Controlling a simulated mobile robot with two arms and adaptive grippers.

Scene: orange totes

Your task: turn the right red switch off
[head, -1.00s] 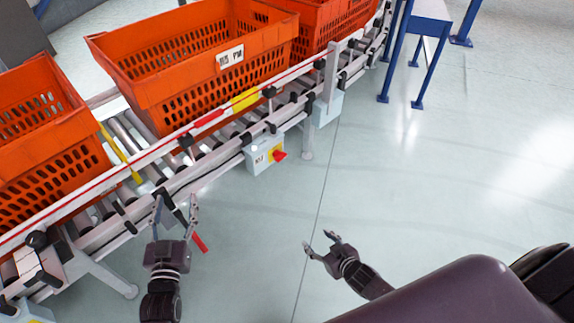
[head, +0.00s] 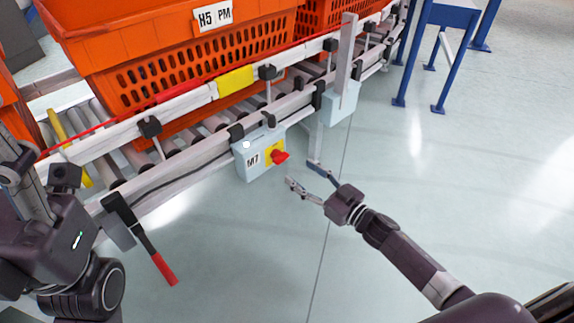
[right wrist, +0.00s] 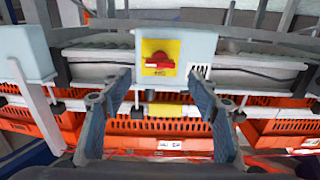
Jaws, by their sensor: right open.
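The red switch (head: 279,157) is a knob on a yellow plate on the light-grey box marked M7 (head: 252,163), under the conveyor's near rail. In the right wrist view the red switch (right wrist: 158,62) faces me, above and between the fingers. My right gripper (head: 301,173) is open and empty, just right of and below the knob, apart from it. Its fingers (right wrist: 160,88) stand wide apart in the wrist view. My left gripper (head: 35,190) is partly in view at the left edge; its fingertips are not clear.
Orange totes (head: 115,45) stand on the roller conveyor (head: 190,147). A second grey box (head: 342,103) and a support leg are right of M7. Blue-legged stand (head: 430,50) behind; floor right is clear.

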